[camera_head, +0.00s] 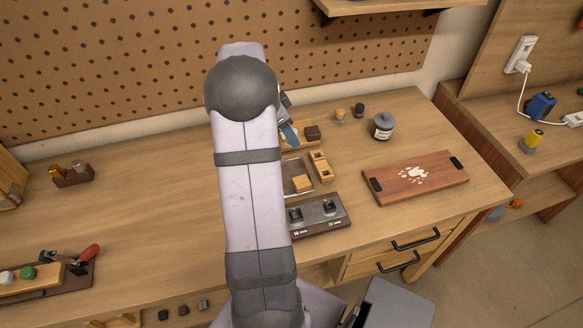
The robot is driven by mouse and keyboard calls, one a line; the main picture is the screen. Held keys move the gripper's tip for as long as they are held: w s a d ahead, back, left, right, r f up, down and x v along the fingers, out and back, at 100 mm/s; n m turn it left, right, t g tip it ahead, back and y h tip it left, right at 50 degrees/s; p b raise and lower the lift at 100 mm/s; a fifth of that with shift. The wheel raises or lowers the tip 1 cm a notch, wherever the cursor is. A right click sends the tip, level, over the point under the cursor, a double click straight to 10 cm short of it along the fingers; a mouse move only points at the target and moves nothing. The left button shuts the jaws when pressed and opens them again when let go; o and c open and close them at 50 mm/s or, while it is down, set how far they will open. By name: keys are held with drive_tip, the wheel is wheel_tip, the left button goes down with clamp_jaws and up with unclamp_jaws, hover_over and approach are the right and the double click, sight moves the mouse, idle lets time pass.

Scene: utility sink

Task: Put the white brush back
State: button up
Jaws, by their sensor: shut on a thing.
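My gripper (288,127) shows only in part, past the right side of my arm, low over the back middle of the workbench. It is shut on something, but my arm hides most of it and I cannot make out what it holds. A blue piece shows at its end; I cannot tell if it is a finger or the held thing. I see no clear white brush. A small white lump (6,277) sits beside a green one (28,272) on a tray at the far left; I cannot tell what they are.
Wooden blocks (319,165) and a dark plate with two knobs (320,214) lie right of my arm. A grey jar (383,126) and a reddish board (416,177) are further right. A pegboard (120,60) stands behind. The left-middle bench is clear.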

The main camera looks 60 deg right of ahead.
drive_tip(key=shift+f+p, duration=1.6)
drive_tip(key=shift+f, duration=3.4)
drive_tip(key=shift+f, duration=0.15)
drive_tip(key=o, duration=0.9)
drive_tip(key=shift+o, duration=0.2)
drive_tip(key=shift+r, duration=0.2)
drive_tip(key=b+v, duration=0.3)
drive_tip(key=v, duration=0.9)
